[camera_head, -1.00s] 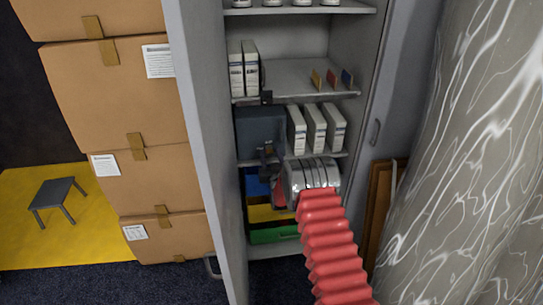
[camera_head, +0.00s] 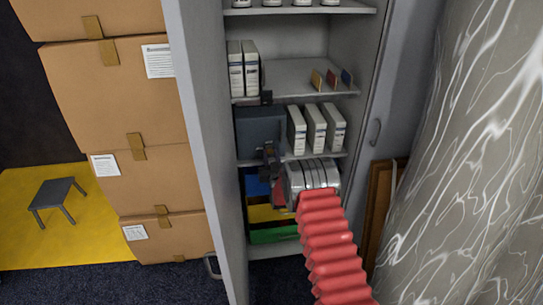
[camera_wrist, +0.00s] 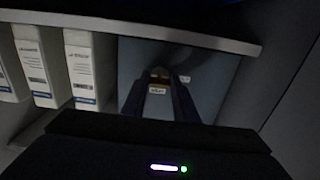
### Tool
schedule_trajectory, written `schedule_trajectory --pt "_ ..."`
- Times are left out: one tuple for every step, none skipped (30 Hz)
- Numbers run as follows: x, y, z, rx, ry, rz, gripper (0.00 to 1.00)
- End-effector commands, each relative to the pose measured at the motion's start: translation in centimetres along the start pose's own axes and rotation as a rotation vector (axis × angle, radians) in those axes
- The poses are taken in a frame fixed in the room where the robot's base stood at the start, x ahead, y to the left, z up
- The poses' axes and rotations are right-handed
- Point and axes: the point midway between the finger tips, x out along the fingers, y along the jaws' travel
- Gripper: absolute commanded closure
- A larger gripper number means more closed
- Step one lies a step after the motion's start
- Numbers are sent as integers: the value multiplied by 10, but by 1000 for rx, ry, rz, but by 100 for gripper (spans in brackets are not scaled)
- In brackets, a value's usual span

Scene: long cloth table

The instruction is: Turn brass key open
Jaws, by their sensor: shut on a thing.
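A dark blue-grey box (camera_head: 258,128) stands on the middle shelf of the open cabinet, left of several white binders. In the wrist view its face (camera_wrist: 215,80) fills the middle. A small brass key (camera_wrist: 159,72) shows there between my fingertips, with a small pale label by it. My gripper (camera_wrist: 158,80) is shut on the key, its two dark fingers on either side. The head view shows my gripper (camera_head: 270,152) dark and small in front of the box's lower part. The key is hidden from the head view, and its turn angle is hard to read.
White binders (camera_head: 316,127) stand right of the box; they also show at left in the wrist view (camera_wrist: 88,70). A shelf edge (camera_wrist: 130,28) runs close by. The cabinet's left side (camera_head: 205,130) and stacked cartons (camera_head: 120,95) flank the space.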

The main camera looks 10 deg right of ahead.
Motion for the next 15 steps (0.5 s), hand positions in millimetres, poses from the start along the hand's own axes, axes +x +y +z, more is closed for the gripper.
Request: schedule_trajectory --pt "0 5 0 0 0 0 96" --pt "0 3 0 0 0 0 96" --pt "0 3 0 2 0 1 96" --pt "0 2 0 4 0 2 96" --pt "0 2 0 6 0 2 96" --pt "0 2 0 10 0 2 96" --pt "0 2 0 15 0 2 96" --pt "0 2 0 20 0 2 96" --pt "0 2 0 27 0 3 96" --pt "0 2 0 35 0 3 96" --pt "0 1 0 44 1 3 96" --pt "0 1 0 58 1 3 96" --pt "0 1 0 69 1 3 96" --pt "0 1 0 84 1 2 96" --pt "0 1 0 102 1 2 96"
